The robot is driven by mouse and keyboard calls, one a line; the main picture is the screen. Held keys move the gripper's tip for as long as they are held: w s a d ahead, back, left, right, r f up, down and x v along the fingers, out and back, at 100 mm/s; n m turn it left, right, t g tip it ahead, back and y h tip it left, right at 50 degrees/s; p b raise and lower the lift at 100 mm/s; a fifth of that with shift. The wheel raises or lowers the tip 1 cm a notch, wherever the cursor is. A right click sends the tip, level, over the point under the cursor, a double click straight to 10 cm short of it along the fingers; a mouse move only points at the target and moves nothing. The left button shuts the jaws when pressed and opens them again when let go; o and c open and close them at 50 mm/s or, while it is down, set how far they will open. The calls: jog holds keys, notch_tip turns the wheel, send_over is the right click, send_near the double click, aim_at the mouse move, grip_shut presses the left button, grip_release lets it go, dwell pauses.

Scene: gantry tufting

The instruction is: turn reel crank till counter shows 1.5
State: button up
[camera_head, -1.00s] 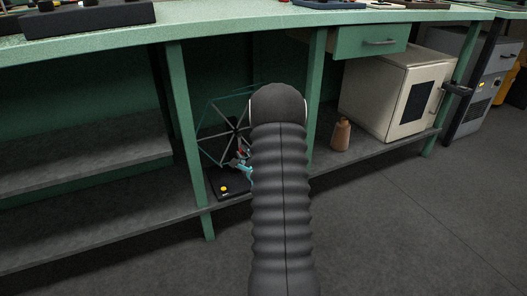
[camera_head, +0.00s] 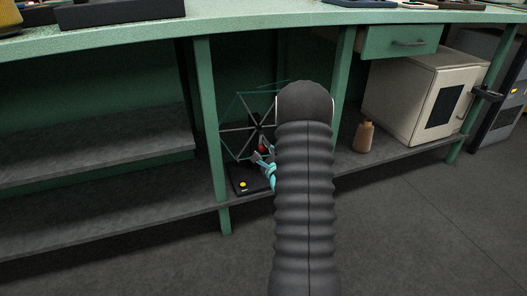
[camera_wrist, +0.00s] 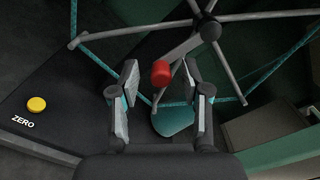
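The reel (camera_head: 238,130), with thin grey spokes and teal yarn, stands on a black base (camera_head: 240,188) on the lower shelf; its right side is hidden behind my arm. In the wrist view the reel's hub (camera_wrist: 208,28) carries a grey crank arm (camera_wrist: 184,46) that ends in a red knob (camera_wrist: 161,73). My gripper (camera_wrist: 161,80) is open, with the red knob between and slightly beyond its two fingertips. I cannot tell whether either finger touches it. A yellow button (camera_wrist: 37,104) marked ZERO sits on the base at left. No counter reading is visible.
The reel sits in a bay between green posts (camera_head: 212,130) under the green bench top (camera_head: 270,18). A brown bottle (camera_head: 364,136) and a cream cabinet (camera_head: 405,92) stand to the right. Open floor lies in front.

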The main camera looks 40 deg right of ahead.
jog(key=v, duration=1.2)
dwell(0.5)
